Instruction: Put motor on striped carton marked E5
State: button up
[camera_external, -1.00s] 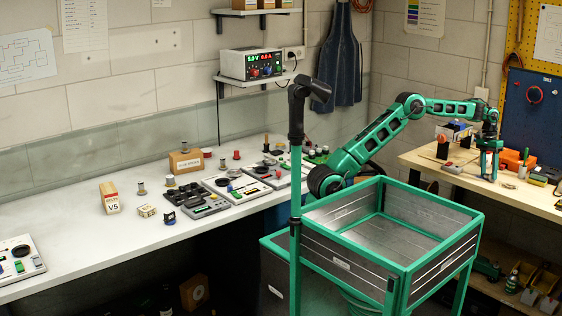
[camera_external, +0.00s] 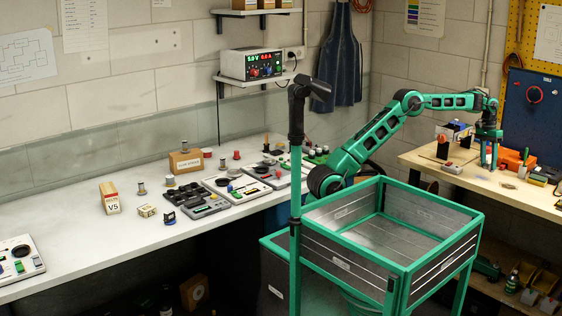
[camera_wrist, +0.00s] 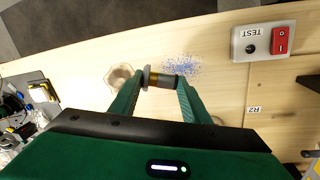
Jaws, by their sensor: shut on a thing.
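My gripper (camera_wrist: 161,80) is shut on a small cylindrical motor (camera_wrist: 162,79), grey with a brass-coloured band, held sideways between the fingertips. In the external view my gripper (camera_external: 489,165) is over the wooden bench at the right; the motor is too small to make out there. I cannot read the mark E5 on any carton. A carton with a red top band (camera_external: 109,198) on the white bench reads V5. A brown carton (camera_external: 186,162) behind it has a white label too small to read.
A grey TEST box with a red switch (camera_wrist: 282,41) sits on the wooden bench (camera_wrist: 215,75), beside a blue speckled patch (camera_wrist: 181,66). The white bench (camera_external: 60,235) holds several trays and small parts. A green-framed bin (camera_external: 410,268) stands in front of my arm.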

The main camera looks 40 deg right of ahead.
jog(key=w+a+r, duration=0.4)
jog(key=w+r, duration=0.2)
jog(key=w, duration=0.4)
jog(key=shift+r, duration=0.25)
